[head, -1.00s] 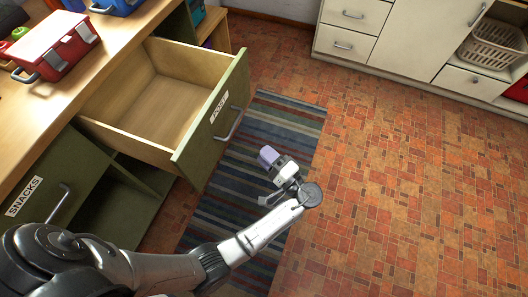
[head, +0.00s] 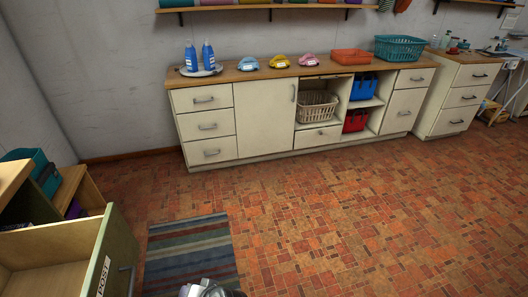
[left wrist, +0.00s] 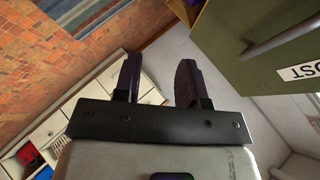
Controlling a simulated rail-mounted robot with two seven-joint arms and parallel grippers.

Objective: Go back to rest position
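My left gripper (left wrist: 158,85) shows in the left wrist view with its two dark fingers apart and nothing between them. In that view it is beside the green front of the POST drawer, apart from it as far as I can tell. In the head view only a small grey piece of my left arm shows at the bottom edge, over the striped rug (head: 190,250); its fingers cannot be made out there. My right gripper is in neither view.
The POST drawer (head: 104,262) stands pulled open at lower left in the head view; its green front also shows in the left wrist view (left wrist: 270,75). A cream cabinet (head: 262,122) lines the far wall. The tiled floor (head: 370,220) between is clear.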

